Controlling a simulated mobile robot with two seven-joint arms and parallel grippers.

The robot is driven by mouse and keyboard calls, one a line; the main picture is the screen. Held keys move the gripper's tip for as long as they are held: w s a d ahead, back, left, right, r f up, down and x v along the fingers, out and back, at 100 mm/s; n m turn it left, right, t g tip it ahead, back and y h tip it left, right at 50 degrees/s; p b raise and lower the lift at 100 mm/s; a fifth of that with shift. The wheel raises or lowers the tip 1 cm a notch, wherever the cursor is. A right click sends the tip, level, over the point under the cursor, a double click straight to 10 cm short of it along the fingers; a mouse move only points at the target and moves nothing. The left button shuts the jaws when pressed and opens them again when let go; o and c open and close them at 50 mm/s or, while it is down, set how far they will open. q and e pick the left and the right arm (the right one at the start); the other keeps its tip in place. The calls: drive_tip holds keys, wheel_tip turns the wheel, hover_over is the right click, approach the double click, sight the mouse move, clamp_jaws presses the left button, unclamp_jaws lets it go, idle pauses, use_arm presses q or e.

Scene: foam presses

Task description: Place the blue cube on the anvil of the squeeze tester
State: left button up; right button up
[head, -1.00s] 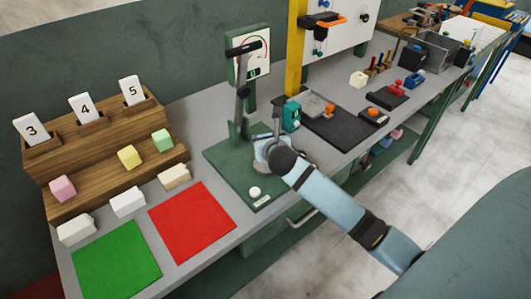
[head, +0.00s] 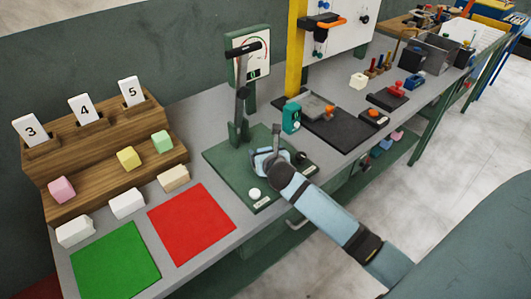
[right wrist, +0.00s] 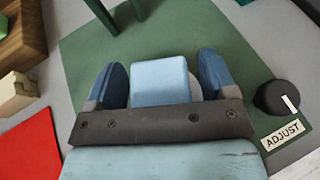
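The squeeze tester has a green base plate (head: 222,160), a lever post (head: 241,105) and a dial gauge (head: 253,55). My right gripper (head: 266,157) is low over the plate, in front of the post. In the right wrist view the light blue cube (right wrist: 160,80) sits between the two fingers of that gripper (right wrist: 163,82). The fingers stand apart, with a gap between the cube and the right finger. A pale round edge, likely the anvil (right wrist: 195,88), shows behind the cube; most of it is hidden. My left gripper is not in view.
An ADJUST knob (right wrist: 277,98) is at the right of the plate. A red mat (head: 190,222), a green mat (head: 115,262) and a wooden rack (head: 120,150) with foam blocks lie left.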

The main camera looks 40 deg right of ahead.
drive_tip(key=shift+r, duration=0.15)
drive_tip(key=shift+s+a+r, duration=0.1)
drive_tip(key=shift+s+r, duration=0.05)
drive_tip(key=shift+s, duration=0.15)
drive_tip(key=v, duration=1.1)
drive_tip(key=shift+s, duration=0.2)
drive_tip(key=shift+r, duration=0.1)
drive_tip(key=s+a+f+m+p, duration=0.1)
drive_tip(key=m, duration=0.1)
drive_tip(key=s+a+f+m+y+p, duration=0.2)
drive_tip(key=m, duration=0.1)
drive_tip(key=shift+a+f+m+g, duration=0.25)
drive_tip(key=shift+m+g, duration=0.05)
drive_tip(key=shift+g, duration=0.1)
drive_tip(key=s+a+f+m+y+p, duration=0.1)
drive_tip(key=s+a+f+m+p, duration=0.1)
drive_tip(key=m, duration=0.6)
drive_tip(key=s+a+f+m+y+p, duration=0.2)
drive_tip(key=s+a+m, duration=0.3)
drive_tip(key=s+m, duration=0.2)
drive_tip(key=s+a+f+m+g+y+p, duration=0.1)
drive_tip(key=s+a+f+m+y+p, duration=0.1)
drive_tip(key=s+m, duration=0.3)
drive_tip(key=shift+a+f+m, duration=0.15)
drive_tip(key=shift+a+m, duration=0.5)
drive_tip(key=shift+m, duration=1.25)
drive_tip(key=shift+w, duration=0.1)
